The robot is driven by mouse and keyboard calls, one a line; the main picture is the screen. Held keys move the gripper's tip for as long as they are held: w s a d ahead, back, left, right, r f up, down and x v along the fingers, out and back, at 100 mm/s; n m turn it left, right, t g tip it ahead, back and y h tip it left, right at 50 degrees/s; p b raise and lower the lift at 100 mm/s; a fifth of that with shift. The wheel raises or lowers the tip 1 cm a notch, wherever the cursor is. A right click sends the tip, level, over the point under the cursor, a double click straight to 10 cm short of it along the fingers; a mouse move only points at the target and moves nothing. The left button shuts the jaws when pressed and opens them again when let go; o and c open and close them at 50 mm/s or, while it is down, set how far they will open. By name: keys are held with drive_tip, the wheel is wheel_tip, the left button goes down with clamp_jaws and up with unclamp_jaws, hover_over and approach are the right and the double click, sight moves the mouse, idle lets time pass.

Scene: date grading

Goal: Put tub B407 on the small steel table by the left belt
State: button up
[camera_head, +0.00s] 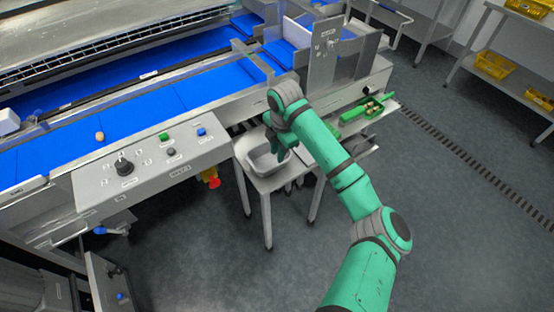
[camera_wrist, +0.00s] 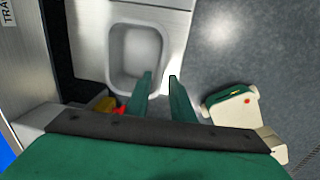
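A grey tub (camera_head: 262,165) stands upright on the small steel table (camera_head: 290,172) below the left belt. It shows from above in the wrist view (camera_wrist: 138,45) and looks empty. I cannot read a label on it. My gripper (camera_wrist: 161,76) is at the tub's near right edge. Its two green fingers are apart, with the left tip over the tub and the right tip just outside it. I cannot tell whether either finger touches the wall. In the head view my arm partly hides the tub's right side and the fingers.
The blue belt (camera_head: 130,110) and a control box (camera_head: 150,165) with a knob lie left of the table. A green tray (camera_head: 362,112) with small items sits to the right. Shelves with yellow crates (camera_head: 492,65) stand at the back right. The floor at right is clear.

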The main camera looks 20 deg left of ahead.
drive_tip(key=shift+s+d+r, duration=0.1)
drive_tip(key=shift+r, duration=0.8)
drive_tip(key=shift+s+d+r, duration=0.1)
drive_tip(key=shift+r, duration=0.8)
